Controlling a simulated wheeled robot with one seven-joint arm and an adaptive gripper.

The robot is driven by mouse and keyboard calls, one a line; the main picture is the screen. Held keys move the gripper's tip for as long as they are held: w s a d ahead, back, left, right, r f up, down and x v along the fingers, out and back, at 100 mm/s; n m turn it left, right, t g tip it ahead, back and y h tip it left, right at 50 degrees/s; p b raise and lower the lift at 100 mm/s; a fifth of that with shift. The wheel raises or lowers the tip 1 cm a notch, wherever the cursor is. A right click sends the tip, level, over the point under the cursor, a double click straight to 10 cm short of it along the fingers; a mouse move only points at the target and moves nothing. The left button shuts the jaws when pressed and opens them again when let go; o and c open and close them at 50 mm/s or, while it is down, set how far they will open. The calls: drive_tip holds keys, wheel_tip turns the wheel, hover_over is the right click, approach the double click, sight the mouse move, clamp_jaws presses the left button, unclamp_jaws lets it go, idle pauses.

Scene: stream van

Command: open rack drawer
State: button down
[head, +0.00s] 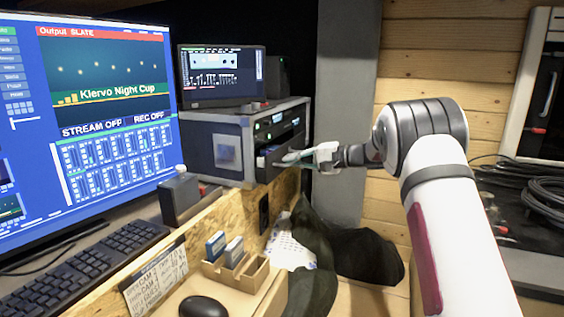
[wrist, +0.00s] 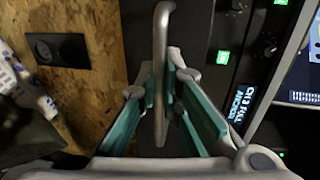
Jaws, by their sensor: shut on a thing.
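The rack case (head: 232,150) is a grey box with dark equipment in its front, standing on the wooden ledge. Its drawer (head: 268,163) is low in that front and seems to stand out a little; how far is hard to tell. The drawer's handle (wrist: 162,35) is a silver bar, running up and down in the wrist view between my fingers. My gripper (head: 293,158) is at the drawer front, with teal-padded fingers (wrist: 166,88) shut on the handle. The fingers and arm hide part of the drawer front in the head view.
Lit rack units (head: 277,121) sit above the drawer. A wall socket (wrist: 60,50) is on the chipboard panel beside it. A dark bag or cloth (head: 365,254) lies below my arm. A large monitor (head: 95,110) and keyboard (head: 85,262) stand left.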

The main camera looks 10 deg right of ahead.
drive_tip(key=f+b+v, duration=0.1)
drive_tip(key=f+v, duration=0.2)
drive_tip(key=v, duration=1.1)
drive_tip(key=shift+s+d, duration=0.15)
drive_tip(key=shift+d, duration=0.15)
drive_tip(key=c, duration=1.8)
unclamp_jaws()
drive_tip(key=shift+o, duration=0.2)
drive_tip(key=v, duration=1.2)
